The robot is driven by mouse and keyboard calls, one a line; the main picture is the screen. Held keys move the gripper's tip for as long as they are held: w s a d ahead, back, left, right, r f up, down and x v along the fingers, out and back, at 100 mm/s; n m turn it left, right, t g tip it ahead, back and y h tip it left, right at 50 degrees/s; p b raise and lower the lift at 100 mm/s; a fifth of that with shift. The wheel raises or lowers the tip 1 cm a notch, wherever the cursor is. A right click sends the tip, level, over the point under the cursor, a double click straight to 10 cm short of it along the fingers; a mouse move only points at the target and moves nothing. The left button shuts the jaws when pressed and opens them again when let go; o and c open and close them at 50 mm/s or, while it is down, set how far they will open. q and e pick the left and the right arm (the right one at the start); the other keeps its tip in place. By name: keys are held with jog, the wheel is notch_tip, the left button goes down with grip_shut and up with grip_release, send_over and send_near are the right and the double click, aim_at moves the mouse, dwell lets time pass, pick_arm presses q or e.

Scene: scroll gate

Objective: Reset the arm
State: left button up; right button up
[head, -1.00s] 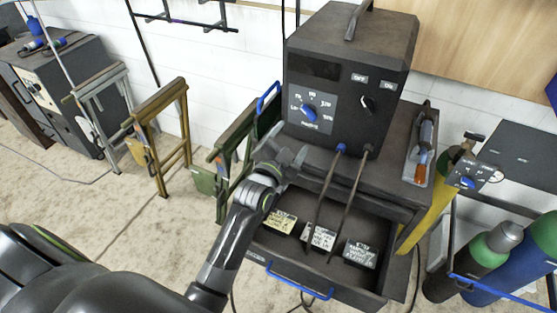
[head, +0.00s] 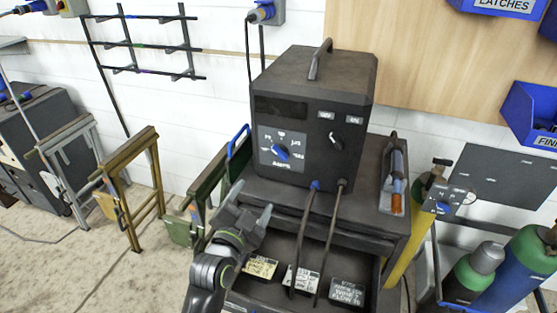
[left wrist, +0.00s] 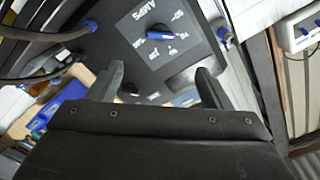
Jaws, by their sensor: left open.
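My left gripper (head: 252,204) is in the head view, in front of the lower left of the black welding machine and above the cart's open drawer. Its two fingers are apart with nothing between them. In the left wrist view its fingers (left wrist: 158,82) frame the machine's panel with a blue knob, labelled AMPS. The welding machine (head: 310,110) stands on the dark cart (head: 350,212). Its amps knob (head: 281,153) is blue and its other knob (head: 336,141) is black. My right gripper is in neither view.
The open drawer holds several labelled boxes (head: 348,291). Two cables (head: 327,245) hang from the machine in front of the drawer. Gas cylinders (head: 512,265) stand at the right. Metal stands (head: 130,190) are on the left. A wall rack (head: 145,47) hangs behind.

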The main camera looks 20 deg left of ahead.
pick_arm(q)
jog(key=s+a+f+n+g, duration=0.35)
jog(key=s+f+g, duration=0.35)
jog(key=s+f, duration=0.35)
jog(key=s+a+f+n+g+y, duration=0.1)
jog(key=s+a+f+n+g, duration=0.2)
jog(key=s, duration=0.6)
jog(key=s+a+f+n+g+y, duration=0.1)
jog(key=s+a+n+g, duration=0.2)
jog(key=s, duration=0.7)
notch_tip(320, 180, down, 27)
jog(key=a+g+b, duration=0.1)
jog(key=g, duration=0.2)
jog(key=s+d+f+b, duration=0.1)
jog(key=s+f, duration=1.4)
jog(key=f, duration=0.1)
jog(key=shift+g, duration=0.4)
